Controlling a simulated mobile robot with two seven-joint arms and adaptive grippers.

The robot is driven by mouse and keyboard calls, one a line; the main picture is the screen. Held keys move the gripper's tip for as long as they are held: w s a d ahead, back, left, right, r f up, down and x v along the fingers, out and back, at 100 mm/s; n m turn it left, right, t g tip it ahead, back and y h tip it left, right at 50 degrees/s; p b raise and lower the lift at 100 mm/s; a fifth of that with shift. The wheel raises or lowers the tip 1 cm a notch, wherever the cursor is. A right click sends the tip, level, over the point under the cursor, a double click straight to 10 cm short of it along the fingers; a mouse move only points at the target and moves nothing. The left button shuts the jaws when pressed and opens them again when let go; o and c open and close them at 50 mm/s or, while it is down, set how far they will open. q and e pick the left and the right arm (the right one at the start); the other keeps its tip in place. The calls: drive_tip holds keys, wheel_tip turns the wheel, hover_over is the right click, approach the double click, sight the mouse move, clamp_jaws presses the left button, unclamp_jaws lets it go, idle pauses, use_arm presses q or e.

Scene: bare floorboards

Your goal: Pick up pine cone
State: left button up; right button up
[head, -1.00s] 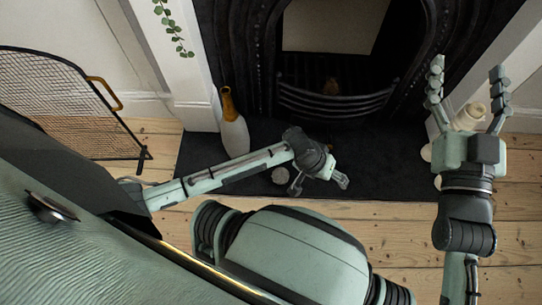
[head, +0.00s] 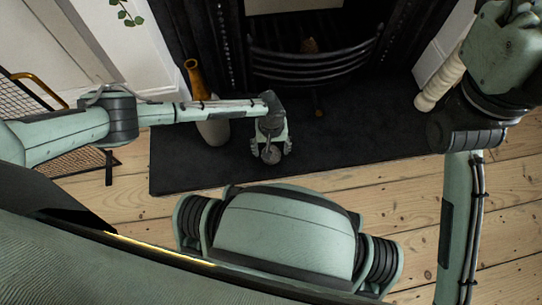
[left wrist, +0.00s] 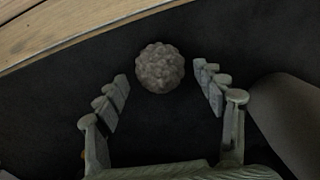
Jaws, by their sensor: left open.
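A round, knobbly grey-brown pine cone (head: 271,155) lies on the dark hearth slab. In the left wrist view the pine cone (left wrist: 160,67) sits between and slightly beyond the fingertips, with a gap on both sides. My left gripper (head: 271,149) is open above it, pointing down, with fingers on either side; its spread fingers also show in the left wrist view (left wrist: 161,78). My right gripper (head: 508,38) is raised at the upper right, its fingers cut off by the frame edge.
A grey vase with a brown neck (head: 213,131) stands beside my left forearm.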

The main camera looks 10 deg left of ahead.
use_arm(q)
drive_tip(key=shift+w+f, duration=0.1)
drive_tip(key=shift+f, duration=0.55)
drive_tip(key=shift+c, duration=0.6)
drive_tip(key=c, duration=0.9)
